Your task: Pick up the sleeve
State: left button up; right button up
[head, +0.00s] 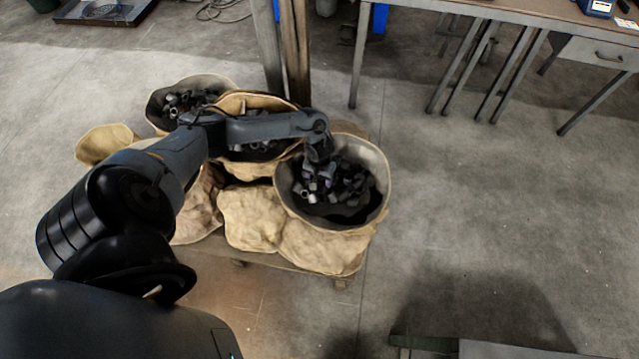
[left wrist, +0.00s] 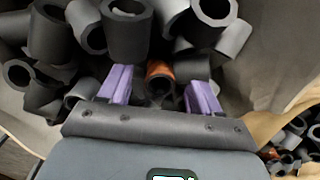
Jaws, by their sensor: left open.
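Many dark grey hollow sleeves (head: 345,187) lie heaped in the front right sack (head: 376,163). My left gripper (head: 322,174) reaches down into this sack and is low over the heap. In the left wrist view its two purple fingers (left wrist: 160,88) are apart, pointing into the pile. An orange-brown sleeve (left wrist: 160,70) lies between and slightly beyond the fingers, among grey sleeves (left wrist: 126,32). Its lower part sits in shadow. I cannot tell whether the fingers touch any sleeve. My right gripper is not in view.
Other open sacks, one at the back left (head: 215,82) and one in the middle (head: 262,100), also hold dark sleeves. The sacks stand close together on a low pallet. A metal table (head: 480,12) stands at the back right.

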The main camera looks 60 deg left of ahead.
pick_arm(q)
grip_shut()
dwell(0.4)
jog(key=shift+r, duration=0.1)
